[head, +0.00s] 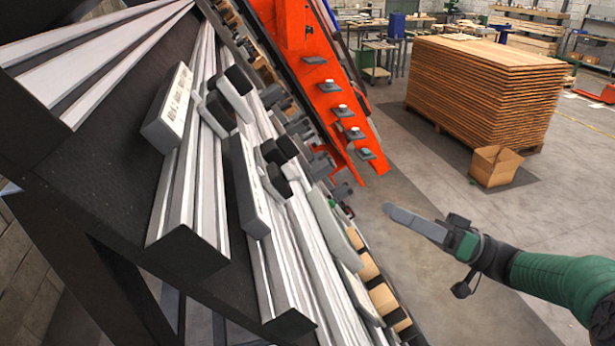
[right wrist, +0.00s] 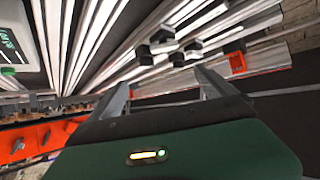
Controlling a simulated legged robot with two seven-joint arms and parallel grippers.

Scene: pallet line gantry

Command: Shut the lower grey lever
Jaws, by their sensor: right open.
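Two grey levers with black ends stand on silver rails in the head view: one higher up (head: 232,92) and one further down and to the right (head: 274,168). Each is beside a long grey labelled box. Dark and light lever-like parts also show on the rails in the right wrist view (right wrist: 160,45), beyond my fingers; I cannot tell which lever each is. My right gripper (head: 412,222) is in open air to the right of the rails, apart from both levers. In the right wrist view its two fingers (right wrist: 163,90) are spread with nothing between them. My left gripper is not in view.
A grey labelled box (head: 249,188) lies along the rail by the lower lever. An orange beam (head: 335,100) with several small plates runs behind the rails. A wood stack (head: 485,95) and a cardboard box (head: 495,166) are on the floor at right. Open floor surrounds my right gripper.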

